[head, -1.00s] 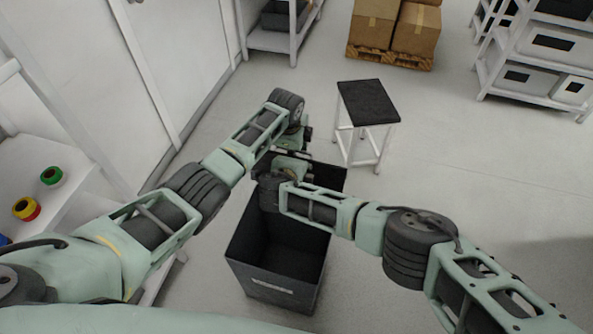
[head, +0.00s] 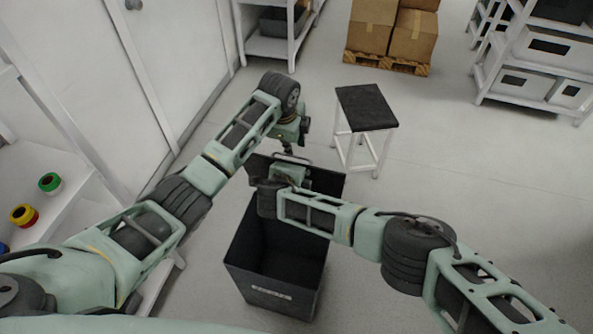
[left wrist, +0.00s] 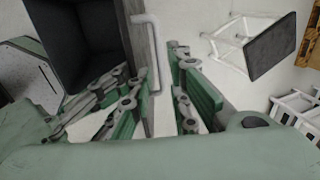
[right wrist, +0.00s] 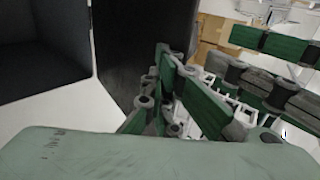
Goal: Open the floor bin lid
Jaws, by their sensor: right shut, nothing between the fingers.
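The black floor bin (head: 268,296) stands open on the floor, its dark inside showing. Its lid (head: 326,179) stands raised at the far side, with a light bar handle (head: 291,157) along its edge. In the left wrist view the lid (left wrist: 138,45) is nearly edge-on and the handle (left wrist: 151,50) shows clearly. My left gripper (left wrist: 158,95) is open; the handle's end lies between its fingers in the picture, but contact is unclear. My right gripper (right wrist: 178,85) is shut and empty beside the lid's inner face (right wrist: 125,50). Its fingertips are partly hidden in the head view.
A black-topped stool (head: 366,107) stands just beyond the bin to the right. White shelving with coloured spools (head: 24,215) is at the left. Boxes on a pallet (head: 395,62) and a rack (head: 520,80) are at the back. The floor to the right is clear.

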